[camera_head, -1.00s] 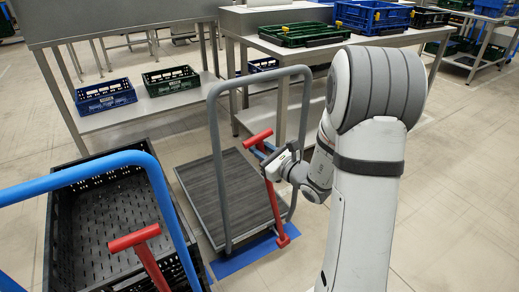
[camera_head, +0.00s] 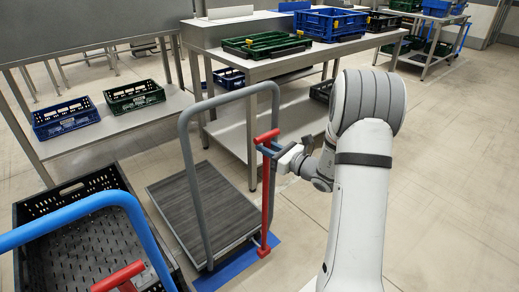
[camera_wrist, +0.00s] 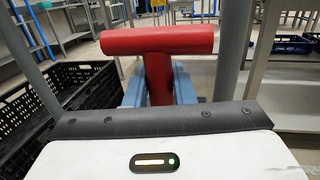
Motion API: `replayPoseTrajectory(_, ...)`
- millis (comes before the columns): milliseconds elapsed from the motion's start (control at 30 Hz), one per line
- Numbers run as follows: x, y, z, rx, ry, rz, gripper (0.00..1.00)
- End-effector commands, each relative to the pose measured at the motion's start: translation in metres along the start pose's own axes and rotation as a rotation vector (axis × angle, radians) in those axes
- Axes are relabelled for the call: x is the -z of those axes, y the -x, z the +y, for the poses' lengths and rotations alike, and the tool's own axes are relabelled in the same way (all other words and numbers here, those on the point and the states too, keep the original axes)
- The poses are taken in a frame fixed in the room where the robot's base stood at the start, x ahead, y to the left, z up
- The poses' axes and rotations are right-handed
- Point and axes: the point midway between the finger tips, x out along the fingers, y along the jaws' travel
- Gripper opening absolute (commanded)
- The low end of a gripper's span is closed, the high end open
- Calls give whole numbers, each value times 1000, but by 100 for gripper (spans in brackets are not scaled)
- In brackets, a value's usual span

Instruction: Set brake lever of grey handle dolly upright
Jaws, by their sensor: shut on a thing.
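The grey handle dolly (camera_head: 196,204) has a dark ribbed deck and a tall grey hoop handle (camera_head: 190,155). Its red brake lever (camera_head: 266,205) stands close to vertical at the dolly's right side, with a red T-shaped top. My gripper (camera_head: 268,150) is shut on the lever just below the T-top. In the wrist view the red T-top (camera_wrist: 157,41) is in front of me, and blue fingers lie on both sides of its stem. The lower part of the lever is hidden there.
A blue-handled dolly (camera_head: 75,212) with a black crate (camera_head: 28,210) and its own red lever (camera_head: 120,277) stands at the left. Tables with green (camera_head: 266,43) and blue crates (camera_head: 330,24) stand behind. The floor at the right is clear.

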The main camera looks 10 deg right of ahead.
Motion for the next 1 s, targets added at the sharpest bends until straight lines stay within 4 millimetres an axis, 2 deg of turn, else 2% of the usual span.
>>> replayPoseTrajectory(33,0,4,-9,27,-1,-1,0)
replayPoseTrajectory(167,0,4,-9,27,0,-1,0)
replayPoseTrajectory(200,0,3,-9,27,0,-1,24)
replayPoseTrajectory(433,0,1,-6,18,1,-1,42)
replayPoseTrajectory(800,0,-1,0,4,1,0,42)
replayPoseTrajectory(867,0,4,0,4,1,1,42)
replayPoseTrajectory(1000,-2,26,0,7,-1,0,42)
